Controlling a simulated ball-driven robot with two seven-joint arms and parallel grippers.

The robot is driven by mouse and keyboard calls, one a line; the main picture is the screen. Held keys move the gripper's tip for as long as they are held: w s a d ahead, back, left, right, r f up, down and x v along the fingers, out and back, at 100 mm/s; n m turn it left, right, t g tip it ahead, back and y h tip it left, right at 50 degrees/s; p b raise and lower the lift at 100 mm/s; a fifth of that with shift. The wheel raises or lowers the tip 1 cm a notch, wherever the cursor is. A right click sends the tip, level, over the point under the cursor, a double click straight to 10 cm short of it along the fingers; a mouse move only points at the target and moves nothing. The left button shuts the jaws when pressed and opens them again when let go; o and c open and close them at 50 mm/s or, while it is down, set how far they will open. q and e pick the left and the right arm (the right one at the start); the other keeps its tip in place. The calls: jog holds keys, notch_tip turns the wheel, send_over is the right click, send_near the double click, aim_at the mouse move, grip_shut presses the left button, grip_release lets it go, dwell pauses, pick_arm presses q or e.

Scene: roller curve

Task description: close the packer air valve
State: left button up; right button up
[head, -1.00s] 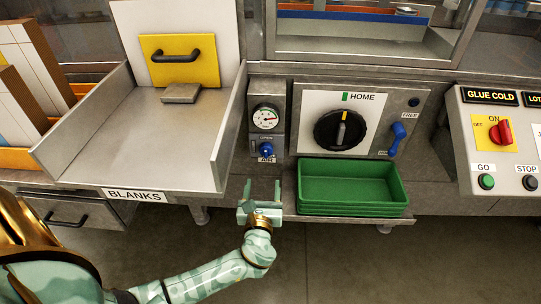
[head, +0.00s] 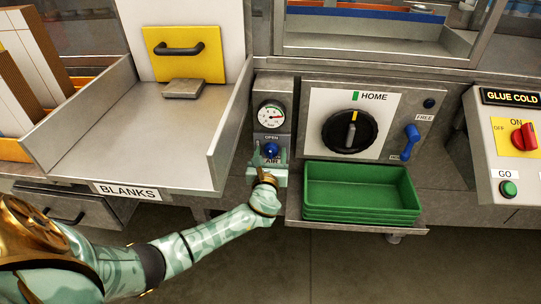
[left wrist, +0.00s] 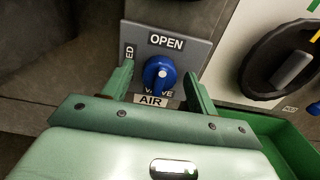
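The air valve is a round blue knob (head: 270,150) on a grey panel below a pressure gauge (head: 271,115). In the left wrist view the blue knob (left wrist: 159,73) has a white pointer mark and sits between the OPEN label (left wrist: 166,41) and the AIR VALVE label (left wrist: 151,99). A partly hidden label ending in "ED" is at its left. My left gripper (head: 268,163) is at the valve; in the left wrist view its two green fingers (left wrist: 158,82) are apart, one on each side of the knob, with visible gaps. My right gripper is not in view.
A green tray stack (head: 361,192) stands on a ledge just right of my left gripper. The black HOME dial (head: 349,131) and a blue lever (head: 410,141) are further right. The metal BLANKS chute (head: 130,130) is at the left.

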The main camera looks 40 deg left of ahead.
pick_arm(q)
jog(key=c, duration=0.8)
